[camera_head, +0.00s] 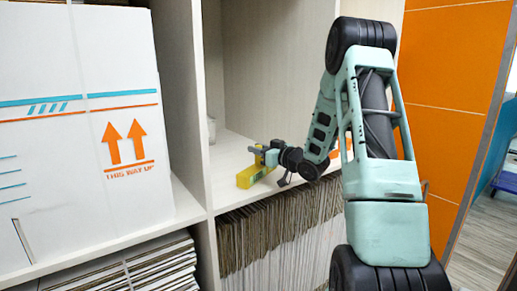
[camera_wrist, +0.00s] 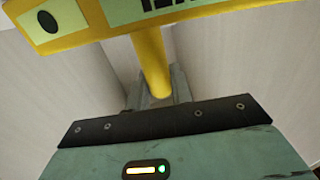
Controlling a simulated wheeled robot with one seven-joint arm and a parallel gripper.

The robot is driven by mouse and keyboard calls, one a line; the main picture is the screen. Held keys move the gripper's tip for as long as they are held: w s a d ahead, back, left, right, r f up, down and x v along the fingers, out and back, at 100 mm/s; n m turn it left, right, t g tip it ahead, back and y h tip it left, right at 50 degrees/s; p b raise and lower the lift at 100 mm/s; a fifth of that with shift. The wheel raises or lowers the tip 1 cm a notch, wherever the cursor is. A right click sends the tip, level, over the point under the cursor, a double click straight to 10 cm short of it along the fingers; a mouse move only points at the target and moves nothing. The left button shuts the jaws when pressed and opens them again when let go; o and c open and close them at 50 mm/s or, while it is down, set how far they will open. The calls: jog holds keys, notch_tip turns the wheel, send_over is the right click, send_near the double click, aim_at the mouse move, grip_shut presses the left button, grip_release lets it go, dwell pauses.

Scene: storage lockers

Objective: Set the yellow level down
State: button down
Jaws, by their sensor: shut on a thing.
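The yellow level (camera_head: 250,176) is in the shelf compartment in the middle of the head view, low over the white shelf board near its front edge. I cannot tell whether it touches the board. My gripper (camera_head: 264,156) is shut on it from the right side. In the wrist view, the level's yellow bar with pale green panels (camera_wrist: 85,22) crosses the top of the picture. A yellow round stem runs from the bar down to my gripper's fingers (camera_wrist: 158,98). The fingers are partly hidden behind the dark edge of my gripper's body.
A large white box with orange arrows (camera_head: 85,130) fills the left compartment beyond a white upright divider (camera_head: 188,90). Packed cardboard sheets (camera_head: 275,240) stand below the shelf board (camera_head: 228,155). The board is clear left of the level.

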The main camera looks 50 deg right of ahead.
jog(key=c, duration=1.2)
grip_release()
jog(key=shift+c, duration=0.2)
jog(key=s+b, duration=0.3)
jog(key=s, duration=0.9)
